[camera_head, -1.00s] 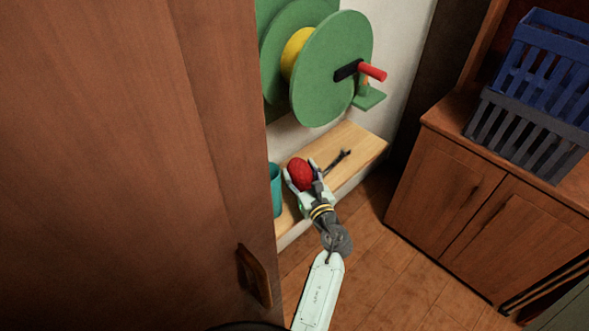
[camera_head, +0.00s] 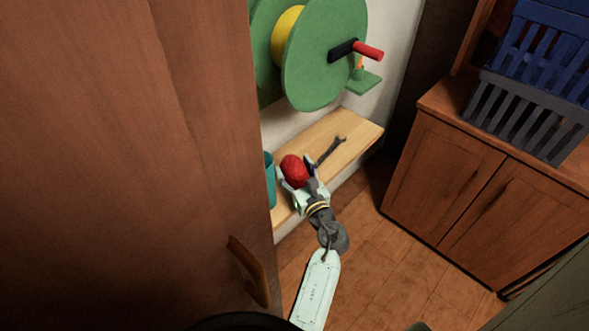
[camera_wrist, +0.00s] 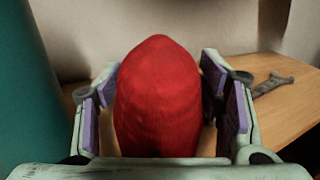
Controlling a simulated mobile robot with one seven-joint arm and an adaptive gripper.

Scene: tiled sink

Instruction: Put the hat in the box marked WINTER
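The hat (camera_head: 293,170) is a red, rounded, soft-looking thing above the wooden shelf, between the fingers of my gripper (camera_head: 299,176). In the wrist view the hat (camera_wrist: 157,98) fills the middle, upright and dome-shaped. The fingers of my gripper (camera_wrist: 163,105) stand on both sides of it with their purple pads close against it; its lower edge is hidden by the gripper body. No box with a readable WINTER mark shows in either view.
The wooden shelf (camera_head: 352,150) carries a wrench (camera_head: 331,150) and a teal container (camera_head: 269,182) close left of the hat. A green reel (camera_head: 325,55) hangs above. A brown door (camera_head: 130,150) blocks the left. Blue (camera_head: 548,55) and grey (camera_head: 525,115) crates stand on the right cabinet (camera_head: 450,185).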

